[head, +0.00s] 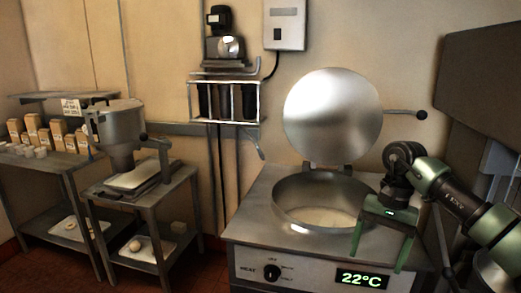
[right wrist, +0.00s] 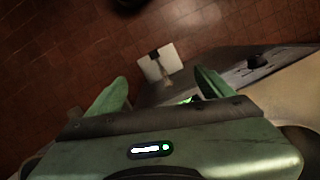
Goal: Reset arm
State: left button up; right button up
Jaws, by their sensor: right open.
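My right gripper (head: 378,259) is green and open, with nothing between its fingers. In the head view it hangs in front of the right side of the kettle (head: 290,205), fingers pointing down over the steel unit's top and front edge. In the right wrist view the two fingers of the gripper (right wrist: 164,82) are spread apart, with floor and the unit's edge beyond them. My right arm (head: 450,195) comes in from the right. My left arm and gripper are not in view.
The kettle's round lid (head: 332,115) stands raised. A display (head: 361,279) reads 22°C. A steel hopper (head: 120,130) stands on a side table; a left table holds several cartons (head: 58,130). A pale square item (right wrist: 159,63) shows below in the wrist view.

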jog(key=w+a+f+m+t+y, duration=0.35)
jog(key=a+f+m+y, duration=1.1)
jog(key=a, duration=0.55)
jog(key=w+d+f+m+t+h, duration=0.15)
jog(key=f+m+t, duration=0.25)
jog(key=f+m, duration=0.5)
jog(key=d+f+m+t+h, duration=0.3)
jog(key=f+m+t, duration=0.2)
jog(key=f+m, duration=0.5)
jog(key=s+d+f+m+g+h, duration=0.1)
jog(key=s+d+f+m+h, duration=0.35)
jog(key=s+f+m, duration=0.55)
jog(key=s+d+f+m+h, duration=0.45)
jog(key=s+f+m, duration=0.3)
jog(key=f, duration=0.45)
jog(key=s+d+f+m+g+h, duration=0.1)
jog(key=s+f+m+g, duration=0.2)
jog(key=s, duration=0.9)
jog(key=s+d+f+m+g, duration=0.1)
jog(key=s+f+m+g, duration=0.2)
jog(key=s, duration=0.9)
jog(key=s+d+f+m+g+h, duration=0.1)
jog(key=s+f+m+g, duration=0.2)
jog(key=s, duration=0.9)
notch_tip(320, 180, down, 4)
jog(key=m, duration=0.3)
jog(key=shift+s+d+h, duration=0.25)
jog(key=shift+h, duration=0.05)
